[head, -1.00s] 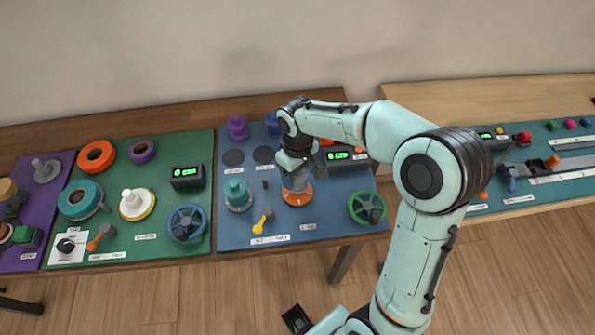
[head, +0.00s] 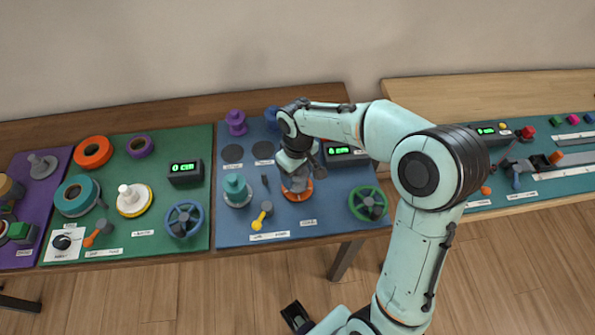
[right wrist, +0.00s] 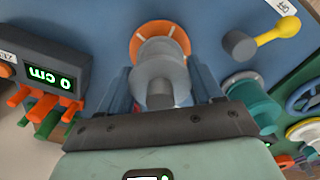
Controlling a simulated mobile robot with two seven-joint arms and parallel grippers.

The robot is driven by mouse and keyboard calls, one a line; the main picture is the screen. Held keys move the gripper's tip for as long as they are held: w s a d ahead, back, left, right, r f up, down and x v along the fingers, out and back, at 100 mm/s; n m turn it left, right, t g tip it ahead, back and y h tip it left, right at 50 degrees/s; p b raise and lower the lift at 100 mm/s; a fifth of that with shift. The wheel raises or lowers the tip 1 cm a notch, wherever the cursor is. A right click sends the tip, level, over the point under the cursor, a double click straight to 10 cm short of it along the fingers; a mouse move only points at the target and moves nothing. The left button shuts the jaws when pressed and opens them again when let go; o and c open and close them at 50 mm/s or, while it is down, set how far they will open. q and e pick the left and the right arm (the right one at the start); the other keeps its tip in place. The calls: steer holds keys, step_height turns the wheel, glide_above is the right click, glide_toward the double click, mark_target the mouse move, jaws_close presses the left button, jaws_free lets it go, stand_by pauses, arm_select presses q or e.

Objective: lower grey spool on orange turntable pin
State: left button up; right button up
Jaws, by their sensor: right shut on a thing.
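The grey spool (right wrist: 157,72) is between the fingers of my right gripper (right wrist: 163,88), which is shut on it. In the right wrist view the spool lines up with the orange turntable (right wrist: 137,50), whose rim shows around its far end. In the head view the grey spool (head: 296,182) is at the orange turntable (head: 290,196), with my right gripper (head: 297,174) above it. The pin is hidden behind the spool. I cannot tell whether the spool rests on the turntable.
A teal spool (head: 236,188) stands left of the turntable. A yellow-handled crank (head: 261,216) is in front, a green handwheel (head: 368,204) to the right. A black display box (head: 345,154) stands behind right. A purple spool (head: 236,122) is at the back.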

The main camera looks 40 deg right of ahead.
arm_select(q)
steer(key=shift+s+f+b, duration=0.15)
steer(key=shift+f+b, duration=0.25)
steer(key=shift+f, duration=0.1)
arm_select(e)
steer(key=shift+f, duration=0.7)
steer(key=o, duration=1)
steer(key=shift+o, duration=0.2)
steer(key=shift+r+p, duration=1.8)
steer(key=shift+r, duration=0.75)
steer(key=shift+r+p, duration=0.95)
steer(key=shift+r, duration=0.5)
arm_select(q)
step_height(320, 180, up, 6)
steer(key=w, duration=0.3)
steer(key=shift+s, duration=0.15)
